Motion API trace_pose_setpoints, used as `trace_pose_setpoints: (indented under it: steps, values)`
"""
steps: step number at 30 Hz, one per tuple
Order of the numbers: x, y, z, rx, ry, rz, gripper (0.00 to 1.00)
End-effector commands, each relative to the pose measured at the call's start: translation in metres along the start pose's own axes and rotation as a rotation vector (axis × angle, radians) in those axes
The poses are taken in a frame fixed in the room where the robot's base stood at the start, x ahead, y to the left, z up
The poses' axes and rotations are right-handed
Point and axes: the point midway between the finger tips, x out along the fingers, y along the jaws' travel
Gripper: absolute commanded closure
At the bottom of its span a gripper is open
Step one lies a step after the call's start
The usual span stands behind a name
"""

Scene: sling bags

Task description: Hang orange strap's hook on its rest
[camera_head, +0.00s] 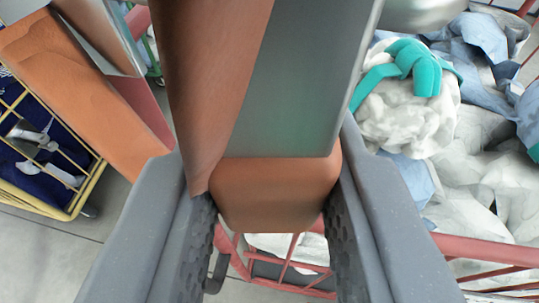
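An orange and grey hook piece (275,190) is between the two grey fingers of my gripper (272,225) in the centre of the view. Both finger pads appear to press on its rounded orange lower end. Its upper part, orange on the left and grey-green metal on the right, runs up out of the top of the picture. A second long orange piece (75,95) slants down at the upper left, beside a shiny metal plate (100,35). I cannot tell which part of it is the rest. The strap itself is not clearly visible.
A red-railed cart (485,250) spans the lower middle and right, filled with white and pale blue cloth bags (410,115). A teal strap (412,65) lies on them. A yellow wire cart (75,205) with a dark blue lining stands left. Grey floor (50,255) shows lower left.

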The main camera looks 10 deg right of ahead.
Motion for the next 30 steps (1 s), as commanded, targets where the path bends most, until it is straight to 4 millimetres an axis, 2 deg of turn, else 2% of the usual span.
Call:
trace_pose_setpoints:
  steps: [13,14,16,17,22,23,24,25,30]
  values:
    - [0.0023,-0.0001,0.007,0.0,0.0,0.0,1.0]
    - [0.0023,-0.0001,0.0071,0.0,0.0,0.0,0.72]
    - [0.0023,-0.0001,0.0071,0.0,0.0,0.0,0.53]
    - [0.0023,-0.0001,0.0072,-0.001,0.0,0.0,0.5]
    - [0.0023,0.0,0.0073,-0.001,0.0,0.0,0.5]
    - [0.0023,0.0,0.0074,-0.001,-0.001,0.0,0.47]
    - [0.0023,0.0,0.0074,-0.001,-0.001,0.0,0.36]
    - [0.0023,-0.0001,0.0073,0.0,0.0,0.0,0.32]
    - [0.0023,0.0,0.0075,-0.001,-0.001,0.0,0.32]
